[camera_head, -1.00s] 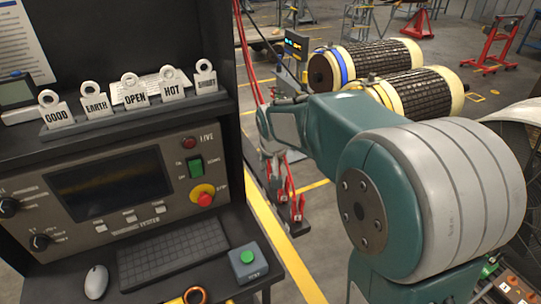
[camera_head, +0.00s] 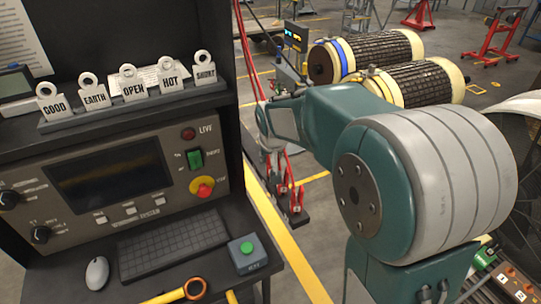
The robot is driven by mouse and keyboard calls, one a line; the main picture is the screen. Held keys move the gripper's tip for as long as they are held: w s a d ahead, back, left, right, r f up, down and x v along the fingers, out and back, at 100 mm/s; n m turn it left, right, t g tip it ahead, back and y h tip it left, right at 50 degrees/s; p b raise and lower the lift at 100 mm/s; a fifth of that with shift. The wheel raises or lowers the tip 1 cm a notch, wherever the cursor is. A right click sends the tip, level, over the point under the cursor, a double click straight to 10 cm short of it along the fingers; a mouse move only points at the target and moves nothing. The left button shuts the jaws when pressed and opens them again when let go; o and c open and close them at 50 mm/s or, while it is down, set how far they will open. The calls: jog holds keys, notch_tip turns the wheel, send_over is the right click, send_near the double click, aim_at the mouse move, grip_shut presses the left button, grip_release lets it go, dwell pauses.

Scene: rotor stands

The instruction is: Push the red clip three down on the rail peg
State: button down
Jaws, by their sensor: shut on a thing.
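Several red clips (camera_head: 296,200) stand in a row on a dark rail (camera_head: 293,222) low beside the console, left of my arm. They are small, and I cannot tell which is clip three. Red cables (camera_head: 246,55) hang down toward them. My gripper (camera_head: 277,172) points down at the row, below my teal wrist, and is small and partly hidden among the clips. It is shut on a red clip. The peg under that clip is hidden, so I cannot tell how far down the clip sits.
The console (camera_head: 118,195) with a keyboard (camera_head: 172,245) and green-button box (camera_head: 247,256) fills the left. Tags stand on its shelf (camera_head: 130,108). Two dark rotors (camera_head: 385,53) lie behind my arm. A yellow floor line (camera_head: 290,245) runs past the rail.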

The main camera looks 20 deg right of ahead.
jog(key=shift+f, duration=0.2)
jog(key=shift+c, duration=1.5)
grip_release()
jog(key=d+v, duration=0.1)
jog(key=v, duration=1.1)
jog(key=s+f, duration=0.1)
jog(key=s, duration=1)
jog(key=s+f+n, duration=0.1)
jog(key=s+f, duration=0.1)
jog(key=s, duration=0.9)
jog(key=shift+s+a+f+t+y, duration=0.25)
jog(key=shift+s+f+t+y, duration=0.05)
jog(key=shift+s+f, duration=0.05)
